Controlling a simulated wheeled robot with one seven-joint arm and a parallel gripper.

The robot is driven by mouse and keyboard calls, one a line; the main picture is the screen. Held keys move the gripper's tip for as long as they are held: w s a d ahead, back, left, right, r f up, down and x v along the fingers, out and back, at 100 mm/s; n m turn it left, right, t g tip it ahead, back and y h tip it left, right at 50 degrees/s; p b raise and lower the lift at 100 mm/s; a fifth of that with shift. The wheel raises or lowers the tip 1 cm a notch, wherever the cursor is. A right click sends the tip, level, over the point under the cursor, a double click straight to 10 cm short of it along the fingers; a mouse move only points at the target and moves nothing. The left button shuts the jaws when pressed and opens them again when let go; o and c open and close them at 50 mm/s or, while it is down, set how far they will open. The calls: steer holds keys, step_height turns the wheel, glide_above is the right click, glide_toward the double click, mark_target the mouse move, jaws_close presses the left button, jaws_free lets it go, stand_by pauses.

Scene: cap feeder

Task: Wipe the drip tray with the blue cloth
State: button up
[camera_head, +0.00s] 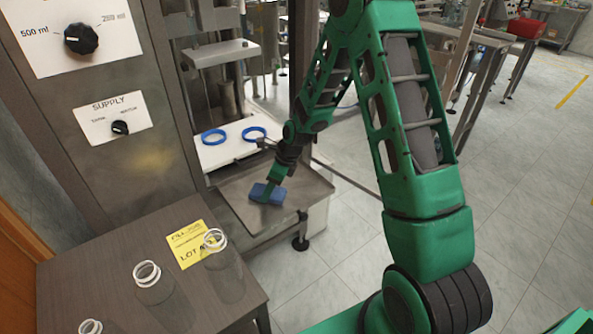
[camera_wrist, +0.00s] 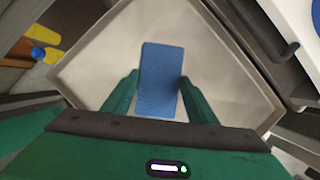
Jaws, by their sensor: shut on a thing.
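The blue cloth (camera_head: 267,194) is a small rectangular blue block, held low at the drip tray (camera_head: 292,215). The tray is a shallow grey metal pan with a raised rim, in front of the machine. My gripper (camera_head: 272,186) is shut on the cloth. In the wrist view the cloth (camera_wrist: 160,80) stands between the two green fingers of my gripper (camera_wrist: 159,88), with the pale tray floor (camera_wrist: 215,85) around it. Whether the cloth touches the tray floor I cannot tell for sure.
Two blue rings (camera_head: 254,133) lie on a white plate (camera_head: 228,152) behind the tray. A dark table (camera_head: 110,245) at front left holds several clear bottles (camera_head: 154,283) and a yellow lot label (camera_head: 193,243). A machine panel with knobs (camera_head: 81,39) stands left.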

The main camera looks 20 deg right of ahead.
steer(key=shift+s+a, duration=0.25)
steer(key=shift+a, duration=0.7)
steer(key=shift+w+d, duration=0.4)
steer(key=shift+d, duration=1.4)
steer(key=shift+w+d, duration=0.4)
steer(key=shift+d, duration=1.4)
steer(key=shift+w+d, duration=0.4)
steer(key=shift+d, duration=1.4)
steer(key=shift+w+d+r, duration=0.1)
steer(key=shift+r, duration=0.1)
step_height(320, 180, up, 8)
steer(key=shift+f, duration=0.2)
